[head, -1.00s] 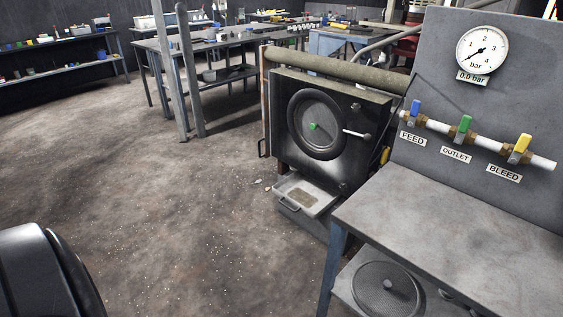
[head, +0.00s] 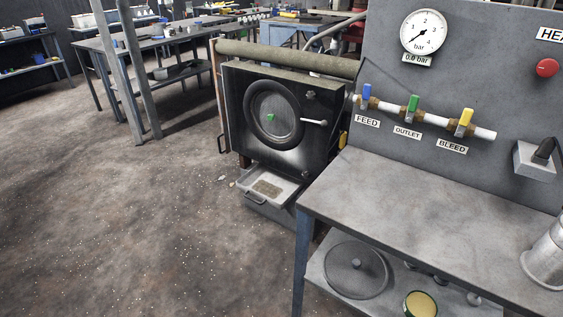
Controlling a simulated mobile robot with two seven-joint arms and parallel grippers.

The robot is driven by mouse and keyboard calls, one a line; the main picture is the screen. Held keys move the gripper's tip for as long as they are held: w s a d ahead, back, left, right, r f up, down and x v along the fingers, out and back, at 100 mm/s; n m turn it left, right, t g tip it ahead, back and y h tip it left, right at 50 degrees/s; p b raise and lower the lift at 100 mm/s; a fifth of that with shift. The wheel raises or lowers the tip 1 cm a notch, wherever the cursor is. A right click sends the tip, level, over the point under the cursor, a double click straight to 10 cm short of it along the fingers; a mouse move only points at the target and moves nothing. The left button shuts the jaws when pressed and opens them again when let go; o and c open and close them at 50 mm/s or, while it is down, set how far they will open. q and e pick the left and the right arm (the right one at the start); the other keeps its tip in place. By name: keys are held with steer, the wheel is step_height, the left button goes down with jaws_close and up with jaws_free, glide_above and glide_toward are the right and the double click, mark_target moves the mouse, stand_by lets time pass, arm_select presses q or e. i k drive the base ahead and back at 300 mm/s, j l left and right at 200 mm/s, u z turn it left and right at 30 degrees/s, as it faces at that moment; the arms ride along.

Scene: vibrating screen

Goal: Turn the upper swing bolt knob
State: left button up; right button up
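At this distance I cannot tell for certain which one is the upper swing bolt knob. Neither of my grippers is in view.
A grey bench (head: 430,190) fills the right foreground, with a metal canister (head: 545,255) at its right. Its back panel carries a gauge (head: 424,32), blue, green and yellow valves, and a red button (head: 547,68). A tray (head: 268,188) juts out below the machine. The floor (head: 120,230) at left is clear.

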mark_target(311, 95)
steer(key=i+j, duration=0.1)
steer(key=i, duration=0.6)
steer(key=i+j+z, duration=0.1)
steer(key=i+z, duration=0.3)
steer(key=i+j+z, duration=0.2)
steer(key=i+z, duration=0.2)
